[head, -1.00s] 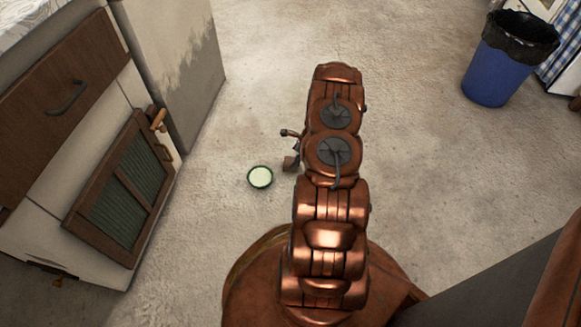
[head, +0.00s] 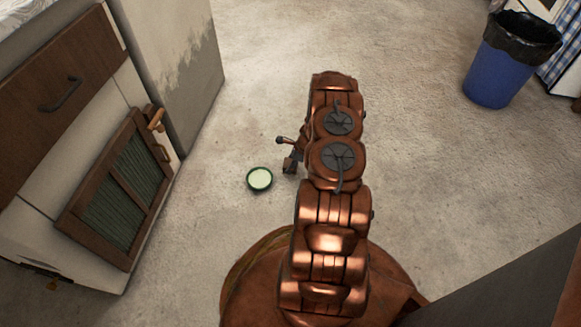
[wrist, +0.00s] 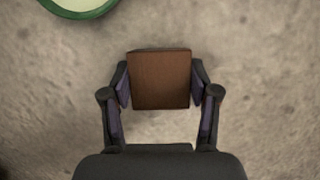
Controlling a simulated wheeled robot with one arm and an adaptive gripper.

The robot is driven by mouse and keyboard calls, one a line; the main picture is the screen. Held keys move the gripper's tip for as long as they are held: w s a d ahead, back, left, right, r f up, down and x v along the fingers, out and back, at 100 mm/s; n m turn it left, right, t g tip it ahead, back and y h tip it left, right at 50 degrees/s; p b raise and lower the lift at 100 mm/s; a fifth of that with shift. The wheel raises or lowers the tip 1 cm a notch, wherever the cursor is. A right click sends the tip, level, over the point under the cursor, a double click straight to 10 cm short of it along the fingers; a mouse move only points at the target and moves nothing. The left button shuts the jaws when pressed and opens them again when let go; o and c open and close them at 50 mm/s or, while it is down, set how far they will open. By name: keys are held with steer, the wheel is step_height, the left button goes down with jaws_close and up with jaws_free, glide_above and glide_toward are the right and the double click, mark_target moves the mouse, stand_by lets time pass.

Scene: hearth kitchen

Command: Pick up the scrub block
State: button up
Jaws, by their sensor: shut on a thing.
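The scrub block is a brown, square-faced block (wrist: 160,80) in the middle of the wrist view. My gripper (wrist: 160,84) is shut on it, with one dark finger pressed against its left side and one against its right. In the head view, a small part of my gripper (head: 290,160) shows left of my copper arm, low over the floor. The block cannot be made out clearly there. The gap between block and floor cannot be judged.
A green-rimmed round dish (head: 260,179) lies on the floor just left of my gripper; its rim shows in the wrist view (wrist: 100,12). A cabinet (head: 40,190) stands at the left. A blue bin (head: 492,75) stands at the far right. The floor ahead is clear.

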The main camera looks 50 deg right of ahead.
mark_target(288, 163)
steer(key=c, duration=0.4)
steer(key=shift+r, duration=0.15)
steer(key=shift+r, duration=0.25)
steer(key=r+p, duration=0.3)
steer(key=shift+s+r, duration=0.2)
steer(key=shift+s, duration=0.1)
steer(key=s+p, duration=0.1)
steer(key=s, duration=0.4)
steer(key=s+a+p, duration=0.1)
steer(key=s, duration=0.4)
steer(key=s+p, duration=0.2)
steer(key=s, duration=0.3)
steer(key=shift+s+a+r, duration=0.15)
steer(key=shift+a+r, duration=0.2)
steer(key=shift+r, duration=0.05)
